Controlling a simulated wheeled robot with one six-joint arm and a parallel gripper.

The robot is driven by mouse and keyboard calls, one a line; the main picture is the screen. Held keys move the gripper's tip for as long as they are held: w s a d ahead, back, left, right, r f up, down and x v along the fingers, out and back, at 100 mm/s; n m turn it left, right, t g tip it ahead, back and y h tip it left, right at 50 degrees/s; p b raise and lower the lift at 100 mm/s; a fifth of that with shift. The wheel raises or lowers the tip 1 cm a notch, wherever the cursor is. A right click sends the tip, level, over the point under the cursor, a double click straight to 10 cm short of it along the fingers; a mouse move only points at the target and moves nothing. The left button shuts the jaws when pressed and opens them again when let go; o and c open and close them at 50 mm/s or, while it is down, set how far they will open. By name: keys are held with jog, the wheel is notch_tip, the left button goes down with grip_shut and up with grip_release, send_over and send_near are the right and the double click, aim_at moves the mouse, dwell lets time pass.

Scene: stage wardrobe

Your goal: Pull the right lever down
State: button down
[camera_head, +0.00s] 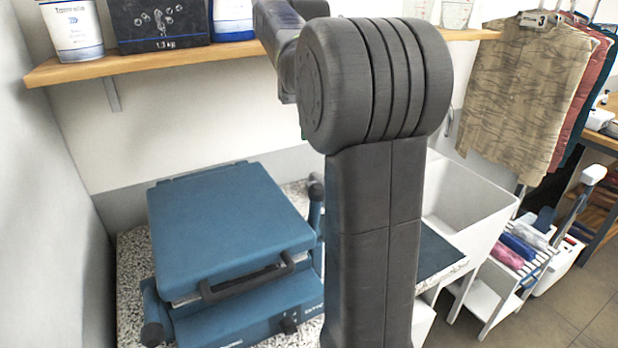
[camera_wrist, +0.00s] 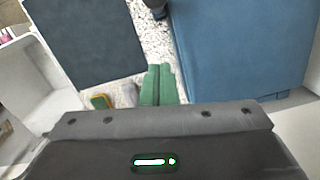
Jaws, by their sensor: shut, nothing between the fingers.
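The blue press (camera_head: 230,225) stands on a speckled counter with its lid down and a black front handle. The right lever (camera_head: 316,212) stands up at the press's right side, with a dark knob at its top; my arm partly covers that area. The left lever (camera_head: 152,310) points to the front, its dark knob low. In the wrist view, my gripper (camera_wrist: 160,84) has its green fingers together and empty, apart from the blue press (camera_wrist: 240,50). A dark rounded part shows at the top edge there; I cannot tell whether it is the lever's knob.
A dark blue pad (camera_wrist: 85,40) lies on the counter (camera_wrist: 152,42) beside the press. A white sink (camera_head: 465,205) is to the right. A wooden shelf (camera_head: 180,55) with containers runs above. Clothes (camera_head: 525,90) hang at the right.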

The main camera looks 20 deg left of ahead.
jog(key=shift+f, duration=0.15)
jog(key=s+d+f, duration=0.2)
jog(key=s+f, duration=0.2)
jog(key=f, duration=0.6)
jog(key=shift+d+f, duration=0.25)
dwell(0.4)
